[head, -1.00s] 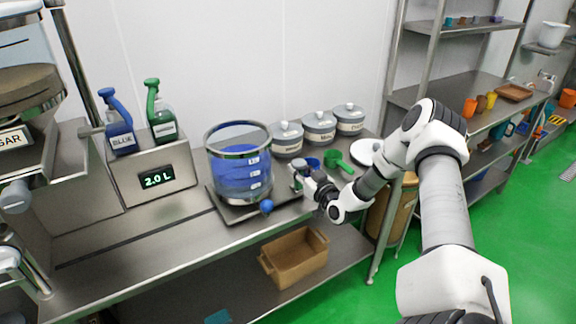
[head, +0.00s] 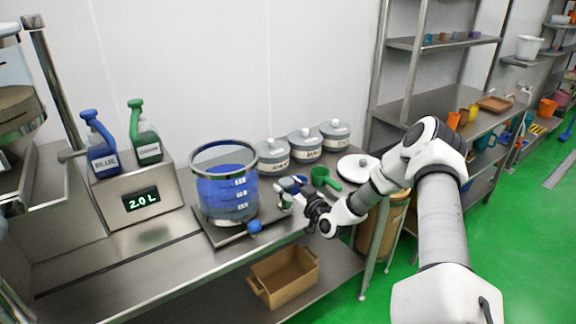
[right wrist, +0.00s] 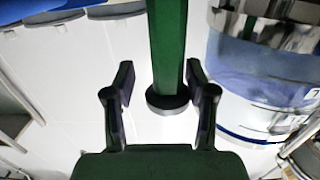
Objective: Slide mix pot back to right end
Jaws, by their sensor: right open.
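The mix pot (head: 226,196) is a clear cylinder of blue liquid with a metal rim. It stands upright on a dark flat base (head: 225,236) with a blue knob (head: 254,227) at its front. My right gripper (head: 291,192) is just right of the pot, apart from its wall. In the right wrist view my right gripper (right wrist: 160,92) is open, with a green post (right wrist: 167,45) with a dark round end between its fingers. I cannot tell whether they touch it. The pot's blue side (right wrist: 262,75) shows at right there. My left gripper is out of view.
Several grey lidded canisters (head: 305,145) stand behind and right of the pot, near a green scoop (head: 325,179) and a white lid (head: 357,167). Bare counter (head: 130,265) lies front left. A brown crate (head: 285,287) sits below.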

